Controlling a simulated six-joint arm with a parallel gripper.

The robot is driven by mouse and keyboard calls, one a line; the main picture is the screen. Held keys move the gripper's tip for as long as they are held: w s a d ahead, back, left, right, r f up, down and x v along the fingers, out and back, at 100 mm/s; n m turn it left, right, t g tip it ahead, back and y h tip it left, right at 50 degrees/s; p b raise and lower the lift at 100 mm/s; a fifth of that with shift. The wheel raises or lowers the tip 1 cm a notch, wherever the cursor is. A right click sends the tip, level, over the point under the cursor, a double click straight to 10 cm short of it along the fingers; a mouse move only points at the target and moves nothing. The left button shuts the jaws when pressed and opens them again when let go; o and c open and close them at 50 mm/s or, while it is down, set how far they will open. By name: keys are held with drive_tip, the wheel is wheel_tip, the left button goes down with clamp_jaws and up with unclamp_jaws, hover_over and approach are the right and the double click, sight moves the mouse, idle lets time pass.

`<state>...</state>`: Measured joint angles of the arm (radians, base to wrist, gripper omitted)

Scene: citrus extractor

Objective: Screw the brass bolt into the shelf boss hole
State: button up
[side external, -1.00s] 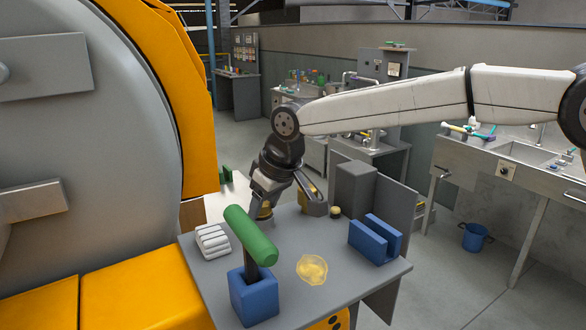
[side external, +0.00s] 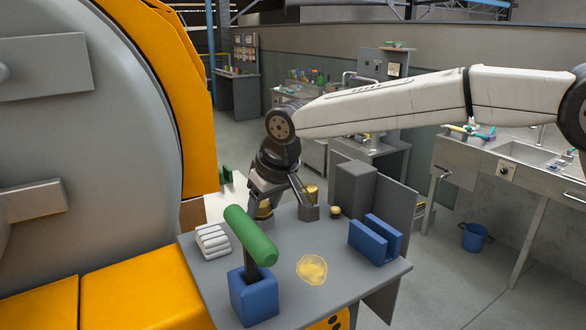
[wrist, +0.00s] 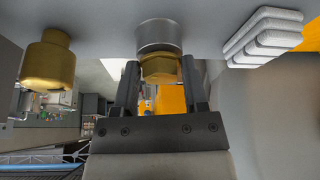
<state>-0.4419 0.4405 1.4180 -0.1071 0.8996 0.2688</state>
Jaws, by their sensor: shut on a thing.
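My gripper (wrist: 158,85) is shut on the brass bolt (wrist: 157,68), with one finger on each side of its head. The bolt's head is against the end of a grey cylindrical boss (wrist: 157,36) on the shelf, and its shank and the boss hole are hidden. How deep the bolt sits cannot be told. In the side external view my gripper (side external: 262,203) points down at the far left part of the grey shelf (side external: 290,245), with some brass showing at its tip.
A brass fitting (wrist: 46,62) stands nearby. White stacked rolls (side external: 212,241) lie left, and a green-handled tool (side external: 250,234) stands in a blue block (side external: 254,295) in front. A blue channel (side external: 375,240), a grey box (side external: 355,187) and a yellow puddle (side external: 312,268) are to the right.

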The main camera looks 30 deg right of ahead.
drive_tip(key=shift+m, duration=0.3)
drive_tip(key=shift+m+h, duration=0.3)
drive_tip(key=shift+m, duration=0.3)
drive_tip(key=shift+a, duration=0.1)
drive_tip(key=shift+m+h, duration=0.4)
drive_tip(key=shift+m, duration=0.7)
drive_tip(key=shift+a+m+h, duration=0.1)
drive_tip(key=shift+m+h, duration=0.2)
drive_tip(key=shift+m, duration=0.3)
drive_tip(key=shift+m+h, duration=0.4)
drive_tip(key=shift+m, duration=0.7)
